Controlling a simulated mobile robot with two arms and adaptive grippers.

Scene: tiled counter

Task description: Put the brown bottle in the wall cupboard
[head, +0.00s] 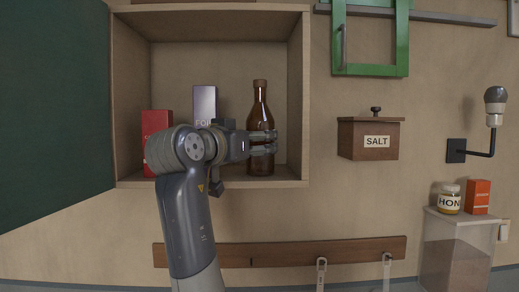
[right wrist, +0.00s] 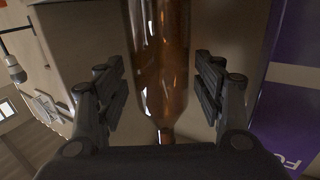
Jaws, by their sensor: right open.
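The brown bottle (head: 260,108) stands upright on the floor of the open wall cupboard (head: 299,100), near its right side wall. My right gripper (head: 269,141) reaches in from the left at the height of the bottle's body. In the right wrist view the bottle (right wrist: 163,60) is between the two open fingers of the gripper (right wrist: 162,88), with a gap visible on each side. The fingers hide part of the bottle in the head view. My left gripper is not in view.
Inside the cupboard stand a red box (head: 156,124) and a purple foil box (head: 204,102), left of the bottle. The dark green door (head: 55,100) is open at the left. A salt box (head: 368,138) hangs on the wall to the right.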

